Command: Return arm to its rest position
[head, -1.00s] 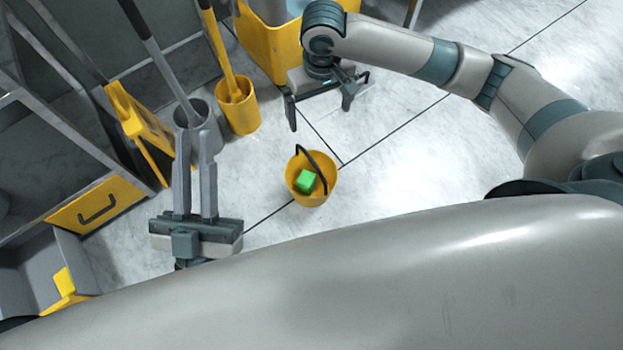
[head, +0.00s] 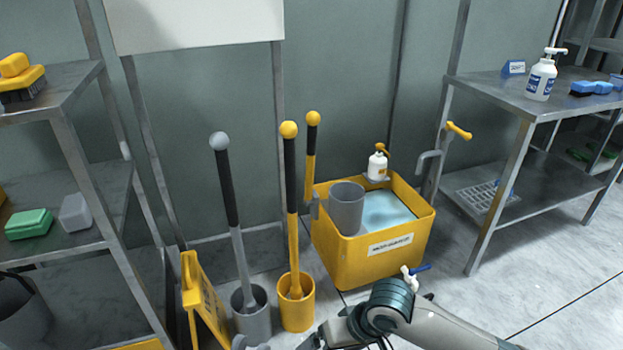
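Only the lower edge of the head view shows my arms. My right arm comes in from the lower right, and its wrist and the top of my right gripper (head: 326,337) show in front of the yellow tub. Its fingers are cut off by the frame. Of my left gripper (head: 240,342) only a grey fingertip seems to show at the bottom edge, by the grey holder. The rest of it is out of frame, so its opening is hidden.
A yellow tub (head: 365,262) of liquid holds a grey cup (head: 346,208). Long-handled tools stand in grey (head: 252,325) and yellow (head: 297,315) holders beside a yellow floor sign (head: 203,305). Shelves (head: 70,165) stand left, a metal table (head: 510,98) right. Floor at lower right is clear.

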